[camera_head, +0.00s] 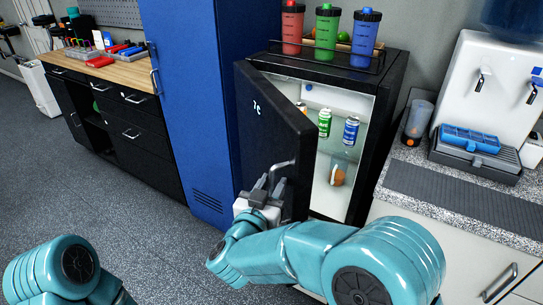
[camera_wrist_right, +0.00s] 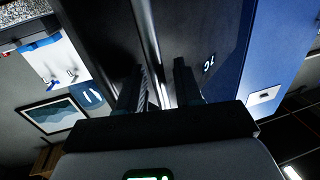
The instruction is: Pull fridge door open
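The small black fridge (camera_head: 377,135) stands right of a blue locker. Its black door (camera_head: 262,120) is partly open and swung out toward me, so the lit white inside shows. A grey bar handle (camera_head: 285,164) is on the door's front, near its free edge. My right gripper (camera_head: 272,182) is at the lower part of this handle, with its fingers on either side of it. In the right wrist view the fingers (camera_wrist_right: 160,90) are a short way apart, with a bright bar between them. My left arm shows at the lower left; its gripper is out of view.
Cans (camera_head: 324,123) and a jar (camera_head: 339,172) stand inside the fridge. Several shaker bottles (camera_head: 327,30) stand on its top. The blue locker (camera_head: 185,90) is close left of the door. A counter with a water dispenser (camera_head: 490,80) is at right. The floor at left is clear.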

